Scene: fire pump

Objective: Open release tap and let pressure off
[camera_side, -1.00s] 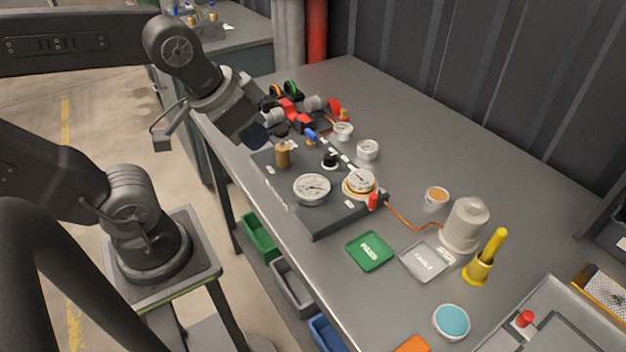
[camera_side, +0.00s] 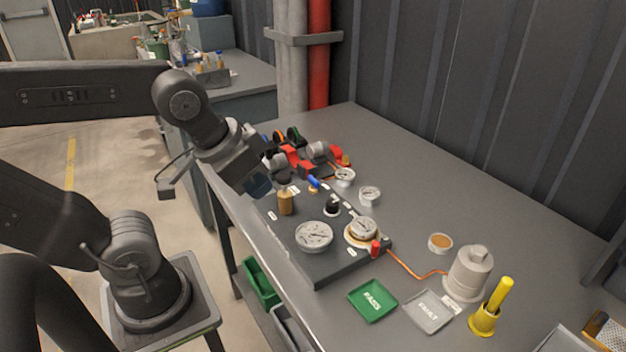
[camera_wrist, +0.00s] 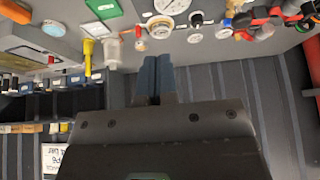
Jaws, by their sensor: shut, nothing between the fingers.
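The dark test panel (camera_side: 345,268) lies on the bench with a large gauge (camera_side: 314,237), a smaller gauge (camera_side: 363,229), a black knob (camera_side: 332,205) and a brass cylinder (camera_side: 286,204). A blue-handled fitting (camera_side: 314,183) stands at its far side and a red knob (camera_side: 376,248) at its near right corner. I cannot tell which of these is the release tap. My gripper (camera_side: 258,188) is above the panel's far left edge, apart from the fittings.
A copper line (camera_side: 405,265) runs from the panel to a beige canister (camera_side: 469,272). A green PASS tray (camera_side: 373,299), a grey FAULT tray (camera_side: 428,311) and a yellow post (camera_side: 492,307) are nearby. Red and black fittings (camera_side: 297,155) crowd the far end. The bench's back right is clear.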

